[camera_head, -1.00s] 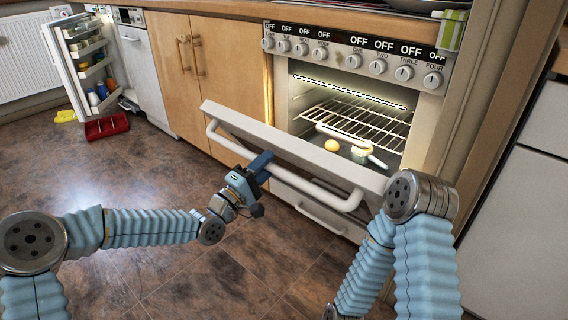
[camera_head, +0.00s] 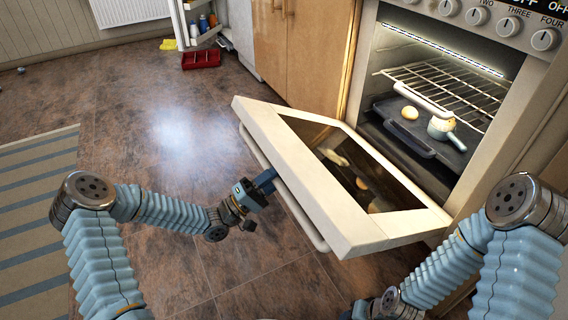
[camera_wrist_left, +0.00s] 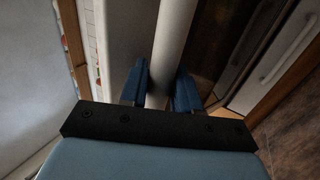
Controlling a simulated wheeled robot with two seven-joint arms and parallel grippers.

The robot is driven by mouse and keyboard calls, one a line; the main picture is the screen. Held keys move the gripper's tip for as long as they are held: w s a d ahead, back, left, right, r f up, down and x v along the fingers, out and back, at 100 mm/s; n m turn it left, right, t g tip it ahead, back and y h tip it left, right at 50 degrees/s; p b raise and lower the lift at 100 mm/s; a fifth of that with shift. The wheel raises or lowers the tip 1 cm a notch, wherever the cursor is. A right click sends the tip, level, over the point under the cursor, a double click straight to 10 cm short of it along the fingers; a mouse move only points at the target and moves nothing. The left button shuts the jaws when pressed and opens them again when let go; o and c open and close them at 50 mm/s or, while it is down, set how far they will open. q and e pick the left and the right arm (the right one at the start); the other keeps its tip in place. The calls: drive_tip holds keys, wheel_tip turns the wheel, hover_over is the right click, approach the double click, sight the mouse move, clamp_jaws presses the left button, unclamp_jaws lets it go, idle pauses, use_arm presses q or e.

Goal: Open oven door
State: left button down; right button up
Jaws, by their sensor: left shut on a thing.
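The oven door (camera_head: 262,122) is hinged at its bottom and tilted far down, its glass side facing up. The oven (camera_head: 520,85) stands open behind it. My left gripper (camera_head: 262,184) is at the door's outer side, shut on the white bar handle (camera_head: 290,203). In the left wrist view the handle (camera_wrist_left: 172,45) runs between the two blue fingers (camera_wrist_left: 160,88). My right arm is at the lower right of the head view; its gripper is cut off or hidden at the bottom edge.
Inside the oven are a wire rack (camera_head: 450,90), a dark tray (camera_head: 405,140), a round yellowish item (camera_head: 409,113) and a small pale pot (camera_head: 442,127). A red crate (camera_head: 201,59) lies by the open fridge. A striped rug (camera_head: 40,215) lies left; the floor between is clear.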

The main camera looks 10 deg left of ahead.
use_arm(q)
drive_tip(key=shift+a+f, duration=0.2)
drive_tip(key=shift+f, duration=0.6)
drive_tip(key=c, duration=1)
unclamp_jaws()
drive_tip(key=shift+w, duration=0.1)
drive_tip(key=shift+o, duration=0.2)
drive_tip(key=v, duration=1.3)
drive_tip(key=shift+f+p, duration=0.35)
drive_tip(key=shift+f, duration=0.05)
drive_tip(key=shift+a, duration=0.15)
drive_tip(key=shift+c, duration=0.5)
